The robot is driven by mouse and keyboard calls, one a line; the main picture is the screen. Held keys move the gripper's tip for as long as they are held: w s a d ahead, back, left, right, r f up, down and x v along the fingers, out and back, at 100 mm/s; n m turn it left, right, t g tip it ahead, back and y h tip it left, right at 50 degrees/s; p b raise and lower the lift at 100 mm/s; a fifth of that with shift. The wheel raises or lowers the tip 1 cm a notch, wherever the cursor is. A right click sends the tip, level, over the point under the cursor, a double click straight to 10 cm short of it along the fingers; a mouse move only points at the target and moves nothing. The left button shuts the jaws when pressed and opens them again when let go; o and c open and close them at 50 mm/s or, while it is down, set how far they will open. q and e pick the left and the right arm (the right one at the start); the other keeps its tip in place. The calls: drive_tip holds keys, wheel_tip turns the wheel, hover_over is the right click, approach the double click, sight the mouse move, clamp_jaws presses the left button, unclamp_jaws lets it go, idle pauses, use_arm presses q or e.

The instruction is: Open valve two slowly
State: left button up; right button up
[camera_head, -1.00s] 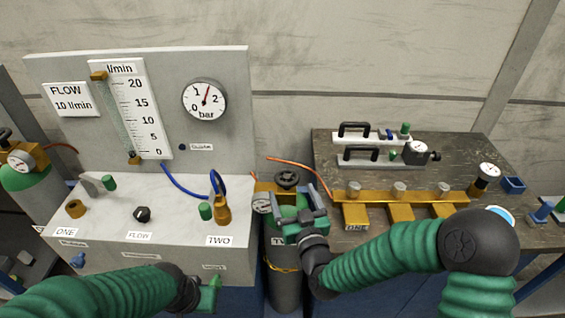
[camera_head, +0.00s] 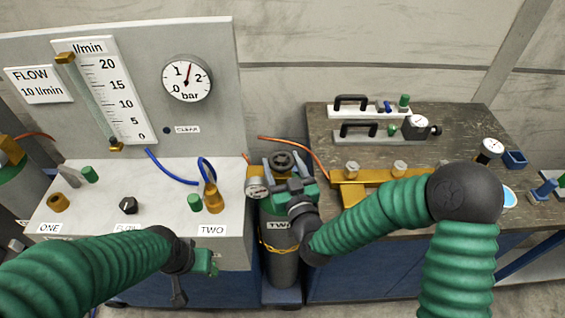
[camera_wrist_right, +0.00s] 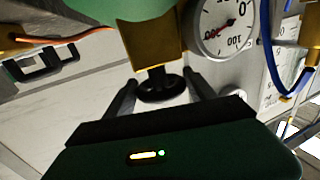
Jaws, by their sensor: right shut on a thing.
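Gas cylinder two (camera_head: 281,236), grey with a green top and a TWO label, stands in the gap between the panel bench and the dark table. Its valve has a black handwheel (camera_head: 283,160) on top, which also shows in the right wrist view (camera_wrist_right: 160,92). My right gripper (camera_head: 284,177) is at the valve, its two dark fingers on either side of the handwheel in the wrist view, shut on it. The brass valve body and its gauge (camera_head: 257,187) are beside it. My left gripper (camera_head: 204,263) hangs in front of the panel bench; its jaws are unclear.
The panel bench (camera_head: 110,185) at left carries knobs, a flow tube (camera_head: 100,92) and a bar gauge (camera_head: 187,78). The dark table (camera_head: 455,125) at right holds a brass manifold (camera_head: 370,174) and handled blocks. An orange hose (camera_head: 295,146) runs behind the cylinder.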

drive_tip(key=c, duration=0.4)
drive_tip(key=shift+w+d+n+g+y+b, duration=0.1)
drive_tip(key=shift+d+n+g+y+b, duration=0.2)
drive_tip(key=shift+n+y, duration=0.4)
drive_tip(key=shift+w+a+n+g+y+b, duration=0.1)
drive_tip(key=shift+n+g+y, duration=0.3)
drive_tip(key=shift+y, duration=0.5)
drive_tip(key=shift+r+n+g+y, duration=0.1)
drive_tip(key=shift+n+g+y, duration=1.4)
drive_tip(key=shift+y, duration=0.5)
drive_tip(key=o, duration=1.4)
drive_tip(key=shift+s, duration=0.1)
drive_tip(key=v, duration=1.6)
drive_tip(key=shift+s+d+f, duration=0.25)
drive_tip(key=shift+d, duration=0.1)
